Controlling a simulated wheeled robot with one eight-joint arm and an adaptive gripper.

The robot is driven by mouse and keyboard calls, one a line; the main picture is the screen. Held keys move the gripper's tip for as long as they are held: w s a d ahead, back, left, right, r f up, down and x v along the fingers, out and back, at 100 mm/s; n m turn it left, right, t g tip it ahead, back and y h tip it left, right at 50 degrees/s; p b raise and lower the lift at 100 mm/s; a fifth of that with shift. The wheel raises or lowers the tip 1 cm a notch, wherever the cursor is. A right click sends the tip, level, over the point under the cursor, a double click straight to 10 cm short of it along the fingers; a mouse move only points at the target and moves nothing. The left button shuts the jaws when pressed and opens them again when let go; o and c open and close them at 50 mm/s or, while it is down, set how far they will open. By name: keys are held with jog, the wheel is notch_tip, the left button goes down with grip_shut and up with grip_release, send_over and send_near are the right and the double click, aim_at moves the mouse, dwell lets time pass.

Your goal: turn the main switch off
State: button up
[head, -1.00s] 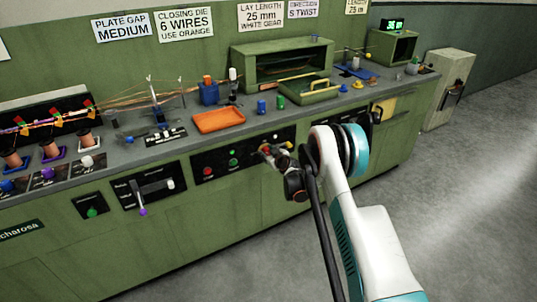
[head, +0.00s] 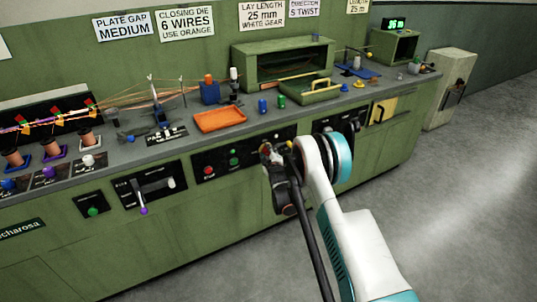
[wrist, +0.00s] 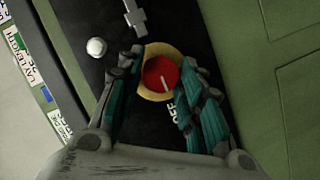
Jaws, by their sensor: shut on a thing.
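The main switch is a round red knob (wrist: 162,76) on a yellow ring, set in a black panel. A white line on the knob points toward printed letters beside it, which look like "OFF" and are partly covered by a finger. My gripper (wrist: 162,80) has its two teal-padded fingers on either side of the knob, shut on it. In the head view my gripper (head: 268,152) is at the right part of the black panel (head: 218,172) on the bench front; it hides most of the switch there.
A red button (head: 208,170) and a green button (head: 233,161) sit left on the same panel. A purple-tipped lever (head: 143,210) is further left. The bench top holds an orange tray (head: 220,120) and a green-framed box (head: 282,62). The floor in front is clear.

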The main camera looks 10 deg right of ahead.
dwell(0.5)
jog(key=o, duration=1.1)
jog(key=shift+c, duration=0.2)
jog(key=v, duration=1.2)
jog(key=shift+f, duration=0.15)
